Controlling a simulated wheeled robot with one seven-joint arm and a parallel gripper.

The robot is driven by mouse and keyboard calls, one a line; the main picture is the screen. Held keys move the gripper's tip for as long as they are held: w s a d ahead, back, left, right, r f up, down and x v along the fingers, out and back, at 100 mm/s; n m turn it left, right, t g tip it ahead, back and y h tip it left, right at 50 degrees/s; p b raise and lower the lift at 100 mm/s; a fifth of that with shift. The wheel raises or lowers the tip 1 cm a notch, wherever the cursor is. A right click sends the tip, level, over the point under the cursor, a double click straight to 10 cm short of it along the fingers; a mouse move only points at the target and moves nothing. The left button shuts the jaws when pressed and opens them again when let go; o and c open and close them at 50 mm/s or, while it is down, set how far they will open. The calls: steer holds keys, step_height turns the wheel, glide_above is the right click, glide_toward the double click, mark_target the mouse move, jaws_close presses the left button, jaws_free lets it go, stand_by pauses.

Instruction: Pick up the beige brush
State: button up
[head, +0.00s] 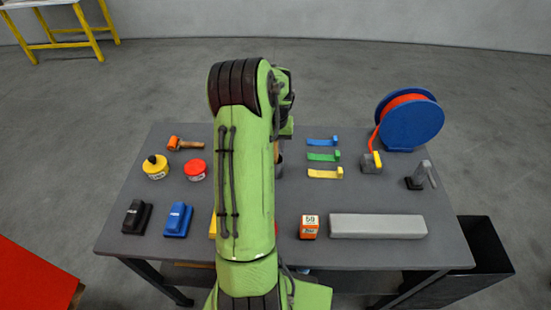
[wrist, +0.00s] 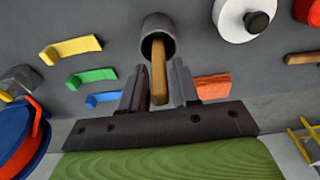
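A beige-brown wooden handle (wrist: 158,72) stands up out of a dark grey cup (wrist: 158,27) in the wrist view; I take it for the beige brush, its lower end hidden in the cup. My gripper (wrist: 158,95) is open, with one dark finger on each side of the handle. Narrow gaps seem to show between the fingers and the handle. In the head view my green arm hides the brush and the gripper; only a sliver of what may be the cup (head: 281,166) shows beside it.
Blue (head: 322,141), green (head: 323,156) and yellow (head: 325,173) scrapers lie right of my arm. A blue reel (head: 413,126) stands at the back right. A white round thing with a black knob (wrist: 245,18) and an orange piece (wrist: 213,87) lie near the cup.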

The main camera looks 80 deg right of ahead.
jaws_close()
steer(key=shift+r, duration=0.1)
